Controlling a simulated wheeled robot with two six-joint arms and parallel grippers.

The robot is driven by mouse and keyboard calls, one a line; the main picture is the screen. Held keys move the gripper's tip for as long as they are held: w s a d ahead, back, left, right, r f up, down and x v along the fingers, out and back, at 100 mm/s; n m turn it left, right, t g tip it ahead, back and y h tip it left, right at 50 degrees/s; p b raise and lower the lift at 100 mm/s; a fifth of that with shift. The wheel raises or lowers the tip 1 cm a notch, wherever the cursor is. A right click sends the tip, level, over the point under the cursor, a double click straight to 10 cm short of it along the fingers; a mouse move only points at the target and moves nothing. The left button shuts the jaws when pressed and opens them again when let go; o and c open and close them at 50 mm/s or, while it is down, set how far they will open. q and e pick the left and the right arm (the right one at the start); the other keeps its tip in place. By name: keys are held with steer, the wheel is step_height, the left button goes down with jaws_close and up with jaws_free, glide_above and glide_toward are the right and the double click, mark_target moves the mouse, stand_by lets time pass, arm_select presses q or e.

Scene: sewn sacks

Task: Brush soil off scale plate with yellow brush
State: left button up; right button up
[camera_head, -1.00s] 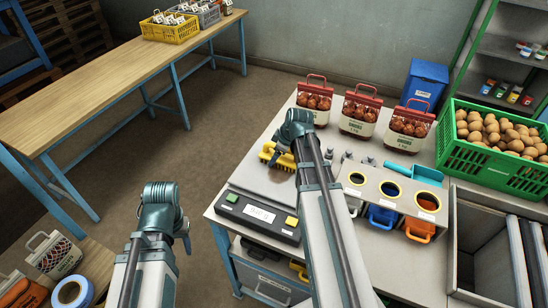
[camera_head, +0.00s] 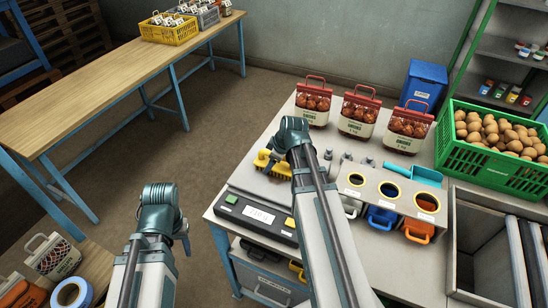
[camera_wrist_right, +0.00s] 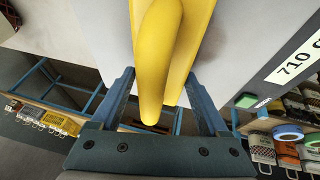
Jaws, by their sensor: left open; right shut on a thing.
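The yellow brush (camera_head: 261,160) is over the grey scale plate (camera_head: 248,178), partly hidden by my right arm. My right gripper (camera_wrist_right: 160,85) is shut on its yellow handle (camera_wrist_right: 158,65), which shows between the two fingers in the right wrist view. The pale plate lies behind the brush there. The scale's front panel (camera_head: 256,226) has a lit display, reading about 710 in the wrist view (camera_wrist_right: 297,61). My left gripper (camera_head: 184,240) is open and empty, in front of the workbench's left side, apart from the scale.
Three red-topped bags (camera_head: 358,116) stand behind the plate. A long wooden table (camera_head: 110,75) is at the left, with open floor between.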

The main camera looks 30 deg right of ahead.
steer(key=shift+s, duration=0.1)
steer(key=shift+s+a+r, duration=0.1)
steer(key=shift+s+a, duration=0.45)
steer(key=shift+a, duration=0.15)
steer(key=shift+s+a, duration=0.5)
steer(key=shift+a, duration=0.2)
steer(key=shift+r, duration=0.1)
step_height(320, 180, up, 6)
steer(key=p, duration=0.6)
step_height(320, 180, up, 3)
steer(key=p, duration=0.3)
